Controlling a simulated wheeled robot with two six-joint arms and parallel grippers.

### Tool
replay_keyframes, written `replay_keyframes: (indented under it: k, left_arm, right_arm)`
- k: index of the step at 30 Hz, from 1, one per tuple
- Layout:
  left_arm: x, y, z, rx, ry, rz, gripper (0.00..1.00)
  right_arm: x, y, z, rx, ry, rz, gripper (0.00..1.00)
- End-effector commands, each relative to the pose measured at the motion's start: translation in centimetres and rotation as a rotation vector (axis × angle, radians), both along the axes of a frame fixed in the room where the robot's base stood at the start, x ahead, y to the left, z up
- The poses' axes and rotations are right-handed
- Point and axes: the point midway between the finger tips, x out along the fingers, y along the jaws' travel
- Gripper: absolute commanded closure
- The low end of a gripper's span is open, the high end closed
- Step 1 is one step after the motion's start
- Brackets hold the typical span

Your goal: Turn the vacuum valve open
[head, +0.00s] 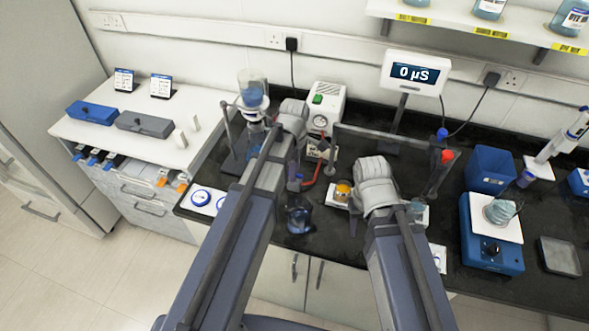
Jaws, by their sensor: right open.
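A white vacuum pump (325,108) with a green switch and a round gauge stands at the back of the black bench. A small white block (320,151) with a red tube (315,182) below it sits in front of the pump. I cannot tell for sure which part is the valve; my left arm hides part of this area. My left gripper (294,150) is beside the pump on its left, and its fingers are too hidden to read. My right gripper (374,183) is over the middle of the bench, to the right of the red tube, with its fingertips mostly hidden.
A filter column (252,95) on a stand is left of the pump. A display (413,73) reads 0 µS. A blue stirrer (491,248) with a flask and a blue bin (490,168) are at the right. A dark beaker (299,216) stands near the front edge.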

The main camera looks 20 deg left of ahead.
Motion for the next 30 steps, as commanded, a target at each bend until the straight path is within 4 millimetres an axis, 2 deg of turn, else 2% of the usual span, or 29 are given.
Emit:
replay_keyframes:
  k: [8, 14, 30]
  left_arm:
    - [0.0, 0.0, 0.0, 0.0, 0.0, -0.001, 0.55]
    - [0.0, 0.0, 0.9, 0.0, 0.0, -0.001, 0.55]
    - [0.0, 0.0, 7.3, 0.0, 0.0, -0.001, 0.55]
  right_arm:
    - [0.0, 0.0, 0.0, 0.0, 0.0, 0.0, 0.5]
    - [0.0, 0.0, 0.9, 0.0, 0.0, 0.0, 0.5]
    - [0.0, 0.0, 7.3, 0.001, 0.0, -0.003, 0.5]
